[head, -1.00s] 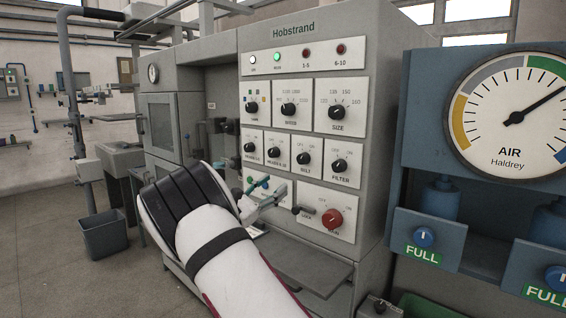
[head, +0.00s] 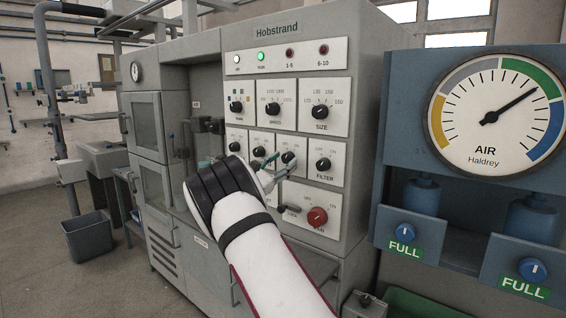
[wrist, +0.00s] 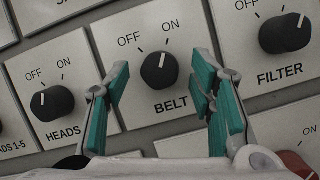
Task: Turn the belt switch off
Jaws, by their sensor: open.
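The belt switch (wrist: 159,70) is a round black knob on a pale panel plate marked BELT. Its white mark points up and slightly right, towards ON. My gripper (wrist: 161,76) is open, its teal fingers spread on the left and right of the knob with gaps showing; I cannot tell how far its tips are from the panel. In the head view, my gripper (head: 276,163) is at the belt knob (head: 288,157), in the row of small knobs on the grey Hobstrand machine, and partly covers that area.
The heads knob (wrist: 52,103) is left of the belt plate and the filter knob (wrist: 285,33) is right of it. A red knob (head: 317,216) and a lock lever (head: 289,208) sit below. A blue air unit (head: 404,70) stands at the right.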

